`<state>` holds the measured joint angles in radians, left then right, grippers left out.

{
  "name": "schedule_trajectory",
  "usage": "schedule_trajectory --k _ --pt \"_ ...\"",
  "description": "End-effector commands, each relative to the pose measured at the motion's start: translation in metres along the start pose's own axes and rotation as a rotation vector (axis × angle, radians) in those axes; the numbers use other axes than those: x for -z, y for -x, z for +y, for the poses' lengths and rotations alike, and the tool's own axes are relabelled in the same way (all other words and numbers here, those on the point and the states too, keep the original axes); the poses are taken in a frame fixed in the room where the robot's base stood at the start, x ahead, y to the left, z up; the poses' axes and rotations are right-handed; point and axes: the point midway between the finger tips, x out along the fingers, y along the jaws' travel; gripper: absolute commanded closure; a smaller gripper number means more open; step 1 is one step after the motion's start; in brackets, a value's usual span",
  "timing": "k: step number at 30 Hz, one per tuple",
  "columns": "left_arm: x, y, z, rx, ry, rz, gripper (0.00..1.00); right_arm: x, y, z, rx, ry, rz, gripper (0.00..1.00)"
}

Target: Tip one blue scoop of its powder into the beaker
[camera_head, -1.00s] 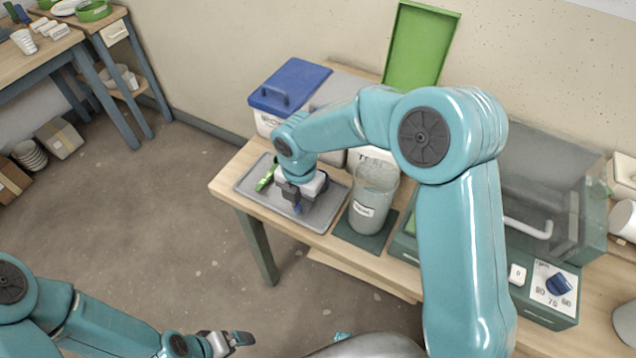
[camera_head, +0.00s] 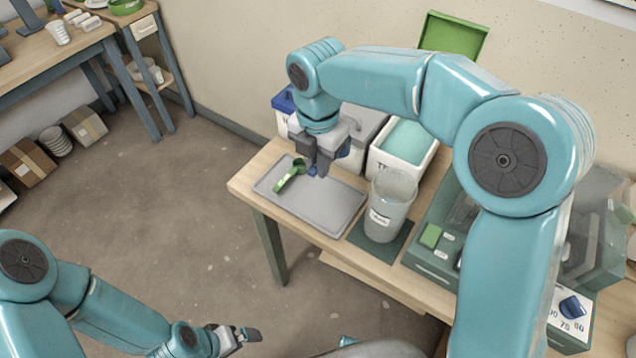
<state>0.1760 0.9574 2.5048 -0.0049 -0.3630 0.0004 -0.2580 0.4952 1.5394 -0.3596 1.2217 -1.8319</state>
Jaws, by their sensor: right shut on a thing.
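My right gripper (camera_head: 322,162) is above the grey tray (camera_head: 335,211), shut on the blue scoop (camera_head: 343,152), which is mostly hidden by the fingers. A green scoop (camera_head: 290,176) lies on the tray's left part. The clear beaker (camera_head: 386,208) with a white label stands upright on a dark green mat (camera_head: 398,244), right of the tray. Pale contents show in its lower part. A white bucket (camera_head: 402,148) behind the beaker is open and holds pale green powder. My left gripper (camera_head: 247,335) is low at the bottom of the view, away from the table; its jaws are unclear.
A bucket with a blue lid (camera_head: 283,101) and a grey-lidded one (camera_head: 362,124) stand behind the tray. A green raised lid (camera_head: 453,36) is at the back.

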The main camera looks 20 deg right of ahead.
Motion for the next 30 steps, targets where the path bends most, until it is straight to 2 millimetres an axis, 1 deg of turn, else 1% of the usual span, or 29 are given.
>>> schedule_trajectory --k 1,3,6,11,15,30 --pt "0.0 0.003 0.001 0.0 0.0 0.0 0.0 0.0 0.015 0.001 -0.005 0.0 -0.003 1.0" --pt "0.0 0.004 0.001 0.0 0.0 0.0 0.0 0.0 0.028 0.001 -0.004 0.0 -0.002 1.0" --pt "0.0 0.005 0.002 0.0 0.0 0.0 0.0 0.0 0.042 0.001 -0.002 -0.001 -0.002 1.0" --pt "0.0 0.013 0.005 0.0 0.0 0.0 0.0 0.0 0.058 0.0 0.0 0.0 -0.001 1.0" --pt "-0.001 0.025 0.009 0.0 0.0 0.0 0.0 0.0 0.072 0.0 0.0 0.0 -0.001 1.0" --pt "-0.001 0.067 0.024 0.0 0.0 0.0 0.0 0.0 0.114 0.0 0.0 0.0 -0.001 1.0"
